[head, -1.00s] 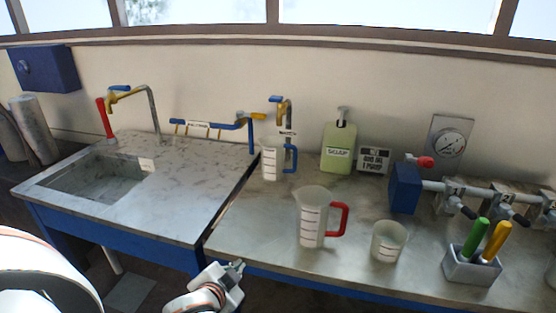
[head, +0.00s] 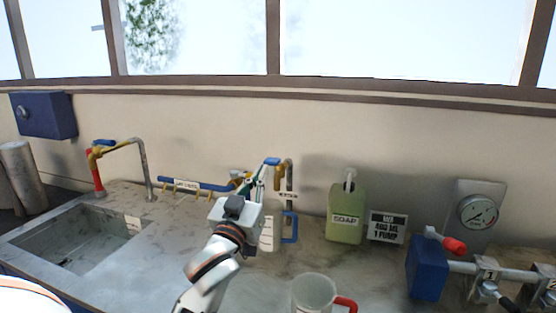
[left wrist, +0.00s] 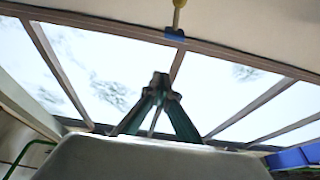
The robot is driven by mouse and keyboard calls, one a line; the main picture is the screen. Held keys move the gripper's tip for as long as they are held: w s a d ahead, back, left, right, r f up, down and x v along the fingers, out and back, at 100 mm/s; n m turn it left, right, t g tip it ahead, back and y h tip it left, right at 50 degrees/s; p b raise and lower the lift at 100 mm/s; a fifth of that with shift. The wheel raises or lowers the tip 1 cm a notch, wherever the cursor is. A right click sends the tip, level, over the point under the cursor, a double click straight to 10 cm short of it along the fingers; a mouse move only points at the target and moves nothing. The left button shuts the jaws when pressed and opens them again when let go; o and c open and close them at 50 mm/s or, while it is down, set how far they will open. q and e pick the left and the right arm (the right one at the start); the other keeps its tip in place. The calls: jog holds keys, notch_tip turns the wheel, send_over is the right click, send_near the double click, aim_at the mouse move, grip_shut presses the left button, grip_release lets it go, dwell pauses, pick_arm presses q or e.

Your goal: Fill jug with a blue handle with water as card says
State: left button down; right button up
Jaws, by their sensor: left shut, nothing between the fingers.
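The jug with a blue handle (head: 268,236) stands upright on the counter under a brass tap (head: 289,176) with a blue lever (head: 272,161). My left gripper (head: 262,168) is shut and empty, above the jug and close to that lever; I cannot tell whether it touches. Its arm partly hides the jug. In the left wrist view the shut fingertips (left wrist: 160,78) point towards a yellow stem with a blue end (left wrist: 174,34). The card (head: 387,227) seems to read "MIX 400 ML 1 PUMP". The jug's water level is unclear. My right gripper is out of view.
A green soap bottle (head: 345,214) with a pump stands beside the card. A red-handled jug (head: 314,290) is at the front. A blue box (head: 427,268) with a red-handled valve is at right. A sink (head: 85,240) with its own tap is at left.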

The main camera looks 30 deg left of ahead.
pick_arm(q)
notch_tip(320, 180, up, 4)
jog(key=p, duration=0.2)
send_over(272, 161)
jog(key=s+d, duration=0.2)
jog(key=s, duration=0.1)
jog(key=shift+w+f, duration=0.15)
jog(key=shift+f, duration=2.1)
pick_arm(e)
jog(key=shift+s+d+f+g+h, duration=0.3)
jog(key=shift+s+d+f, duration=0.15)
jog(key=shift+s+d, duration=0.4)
